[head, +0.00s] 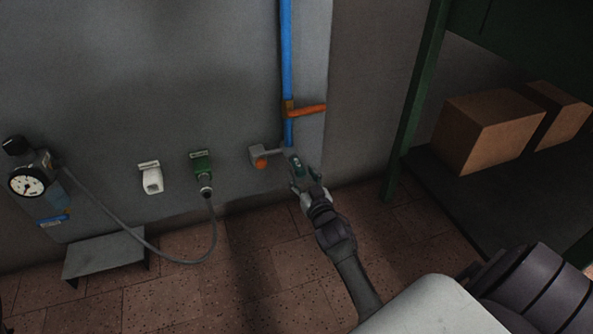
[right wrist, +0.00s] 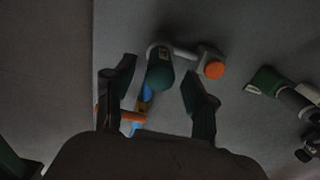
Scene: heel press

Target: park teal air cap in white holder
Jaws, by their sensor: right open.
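The teal air cap (head: 299,168) sits at the grey outlet fitting below the blue pipe. In the right wrist view the rounded cap (right wrist: 160,77) lies between my fingers, with clear gaps on both sides. My right gripper (head: 301,172) is open around the cap; it also shows in the right wrist view (right wrist: 159,70). The white holder (head: 152,179) is on the wall to the left, and its opening looks empty. My left gripper is not in view.
A green holder (head: 203,167) with a hose end (head: 206,186) is between the white holder and the outlet. An orange knob (head: 261,163) and orange lever (head: 307,110) stick out near my gripper. The gauge (head: 27,181) and grey hose (head: 150,246) are left.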

